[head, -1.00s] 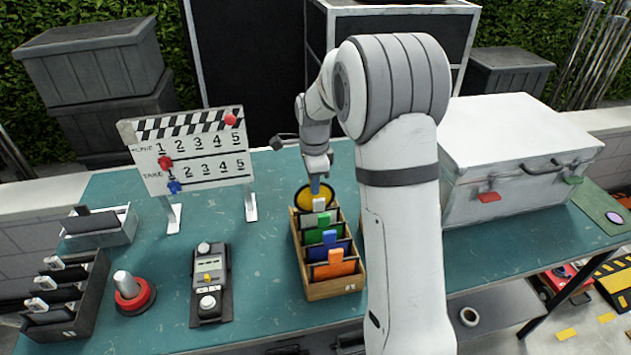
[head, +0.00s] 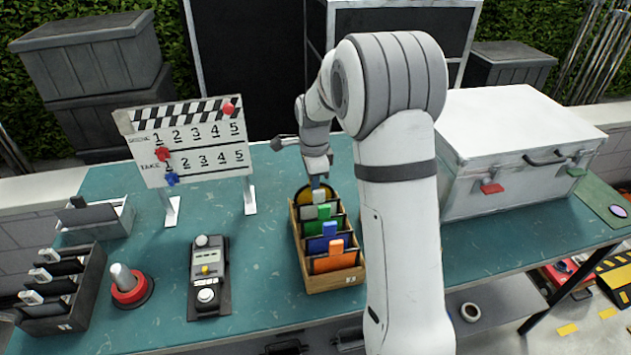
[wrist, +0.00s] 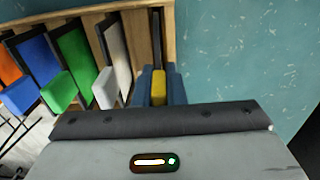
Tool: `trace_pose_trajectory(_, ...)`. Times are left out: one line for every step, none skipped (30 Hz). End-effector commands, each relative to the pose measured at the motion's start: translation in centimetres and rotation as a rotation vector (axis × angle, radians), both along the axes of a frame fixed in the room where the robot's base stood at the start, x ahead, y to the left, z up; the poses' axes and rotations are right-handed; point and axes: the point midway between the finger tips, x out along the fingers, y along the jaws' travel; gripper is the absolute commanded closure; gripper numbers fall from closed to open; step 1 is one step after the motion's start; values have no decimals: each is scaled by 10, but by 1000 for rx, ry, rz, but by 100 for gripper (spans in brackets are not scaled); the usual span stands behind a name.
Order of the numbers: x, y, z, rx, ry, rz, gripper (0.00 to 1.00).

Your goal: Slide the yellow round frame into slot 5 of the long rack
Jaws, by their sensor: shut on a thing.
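The yellow round frame (head: 316,192) is at the far end of the long wooden rack (head: 336,284), its lower part hidden behind the rack's other frames. My gripper (head: 316,183) is above that far end, and its blue fingers are shut on the yellow frame's tab (wrist: 159,88) in the wrist view. White (head: 319,197), green (head: 324,211), blue (head: 330,230) and orange (head: 336,258) frames stand in the rack's nearer slots. In the wrist view the yellow frame lines up with the end slot beside the white frame (wrist: 116,62). How deep it sits I cannot tell.
A clapperboard (head: 190,145) stands to the left. A control box (head: 208,278), a red-based knob (head: 128,285) and a dark rack (head: 65,295) are nearer left. A large white case (head: 515,140) stands right of my arm. The teal table (head: 262,250) is clear just left of the rack.

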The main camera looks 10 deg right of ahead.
Motion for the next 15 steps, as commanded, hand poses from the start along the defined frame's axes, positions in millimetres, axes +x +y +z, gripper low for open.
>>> trace_pose_trajectory(0,0,-3,0,0,0,100)
trace_pose_trajectory(0,0,-4,0,0,0,100)
trace_pose_trajectory(0,0,-5,0,0,0,100)
trace_pose_trajectory(0,0,-6,0,0,0,100)
trace_pose_trajectory(0,0,-7,0,0,0,100)
trace_pose_trajectory(0,0,-8,0,0,0,100)
trace_pose_trajectory(0,0,-9,0,0,0,100)
trace_pose_trajectory(0,0,-10,0,0,0,100)
trace_pose_trajectory(0,0,-11,0,0,0,100)
trace_pose_trajectory(0,0,-12,0,0,0,100)
trace_pose_trajectory(0,0,-13,0,0,0,100)
trace_pose_trajectory(0,0,-14,0,0,0,100)
trace_pose_trajectory(0,0,-15,0,0,0,100)
trace_pose_trajectory(0,0,-16,0,1,0,100)
trace_pose_trajectory(0,0,-17,0,1,0,100)
